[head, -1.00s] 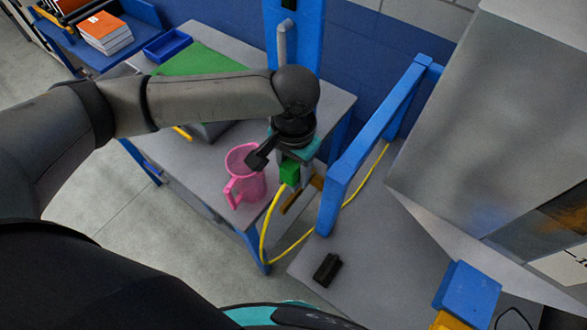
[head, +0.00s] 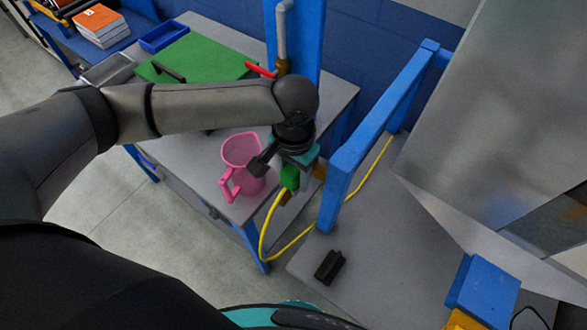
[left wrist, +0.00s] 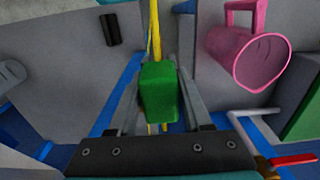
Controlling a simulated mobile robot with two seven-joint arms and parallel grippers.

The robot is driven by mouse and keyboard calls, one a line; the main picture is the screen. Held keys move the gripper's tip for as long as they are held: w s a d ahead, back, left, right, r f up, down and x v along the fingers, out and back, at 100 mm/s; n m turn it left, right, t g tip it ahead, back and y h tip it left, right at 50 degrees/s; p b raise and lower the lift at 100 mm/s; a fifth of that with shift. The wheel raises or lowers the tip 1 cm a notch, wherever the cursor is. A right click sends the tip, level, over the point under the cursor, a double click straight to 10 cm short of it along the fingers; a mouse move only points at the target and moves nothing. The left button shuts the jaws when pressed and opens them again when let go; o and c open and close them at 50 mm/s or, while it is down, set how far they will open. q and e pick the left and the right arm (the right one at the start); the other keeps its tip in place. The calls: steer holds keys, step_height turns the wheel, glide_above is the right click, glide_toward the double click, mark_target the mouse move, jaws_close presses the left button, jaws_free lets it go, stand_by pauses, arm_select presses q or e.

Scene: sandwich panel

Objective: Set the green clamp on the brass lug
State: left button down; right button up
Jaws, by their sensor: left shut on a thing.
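My left gripper (head: 296,180) is shut on the green clamp (head: 290,177), beside the blue post and the table edge. In the left wrist view the green clamp (left wrist: 159,92) sits between the two grey fingers of my left gripper (left wrist: 158,100). A yellow hose or cable (head: 264,225) runs from the clamp. A brass-brown piece (head: 319,172), which looks like the brass lug, shows in part just behind the gripper. The clamp and fingers hide most of it, and I cannot tell whether they touch. My right gripper is not in view.
A pink jug (head: 243,165) stands close to the gripper on the grey table (head: 190,160). A green board (head: 200,52) and a red-handled valve (head: 261,70) are farther back. A blue frame (head: 372,135) stands right of the gripper. A black block (head: 329,266) lies on the grey surface below.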

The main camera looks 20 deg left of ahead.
mark_target(294, 168)
arm_select(q)
steer(key=shift+f, duration=0.45)
steer(key=shift+f, duration=0.6)
stand_by(0.4)
steer(key=shift+c, duration=1.3)
jaws_free()
step_height(294, 168, up, 15)
steer(key=shift+r+p, duration=0.15)
steer(key=shift+p, duration=0.6)
